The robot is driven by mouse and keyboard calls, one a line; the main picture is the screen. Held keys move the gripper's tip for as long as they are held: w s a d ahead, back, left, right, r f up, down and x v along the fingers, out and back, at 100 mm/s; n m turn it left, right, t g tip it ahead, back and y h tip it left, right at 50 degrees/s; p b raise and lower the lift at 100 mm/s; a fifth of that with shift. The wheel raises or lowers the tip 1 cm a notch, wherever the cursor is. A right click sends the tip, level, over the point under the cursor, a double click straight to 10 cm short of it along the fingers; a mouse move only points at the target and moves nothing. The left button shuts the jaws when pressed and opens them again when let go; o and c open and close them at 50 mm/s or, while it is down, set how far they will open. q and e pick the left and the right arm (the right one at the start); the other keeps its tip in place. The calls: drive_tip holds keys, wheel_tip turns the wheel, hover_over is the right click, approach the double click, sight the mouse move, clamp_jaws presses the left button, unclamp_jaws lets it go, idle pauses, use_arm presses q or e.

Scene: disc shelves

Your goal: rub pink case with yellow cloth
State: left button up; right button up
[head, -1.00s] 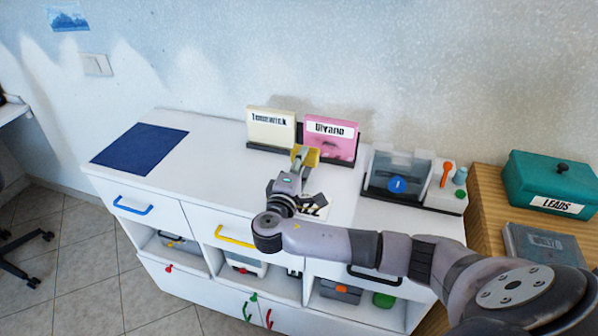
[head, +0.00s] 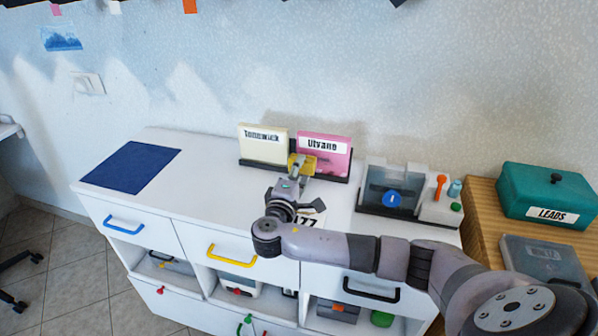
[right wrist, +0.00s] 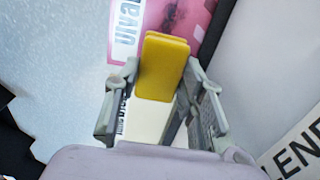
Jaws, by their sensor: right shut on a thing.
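The pink case (head: 326,157), with a white name label, stands upright in a dark holder at the back of the white cabinet. My right gripper (head: 296,179) is shut on the yellow cloth (head: 303,163), a folded pad. In the head view the cloth overlaps the lower left front of the pink case. In the right wrist view the cloth (right wrist: 162,68) sits between both fingers, with the pink case (right wrist: 178,18) just beyond it and a darker smudge on its face. Whether they touch is not clear. My left gripper is out of view.
A cream case (head: 263,147) stands left of the pink one. A clear-lidded device (head: 388,188) with a blue disc is to the right. A dark blue mat (head: 131,167) lies at left. A teal box (head: 547,193) sits on the wooden table. The cabinet top between mat and gripper is clear.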

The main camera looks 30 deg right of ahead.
drive_tip(key=shift+b+x, duration=0.35)
drive_tip(key=shift+x, duration=0.75)
drive_tip(key=shift+s+d+p, duration=0.6)
drive_tip(key=shift+s, duration=0.2)
drive_tip(key=shift+s+d+r+p, duration=0.1)
drive_tip(key=shift+s+d+p, duration=1.2)
drive_tip(key=shift+s+d, duration=1.25)
drive_tip(key=shift+s+a, duration=0.15)
drive_tip(key=shift+a, duration=0.05)
drive_tip(key=shift+a, duration=0.1)
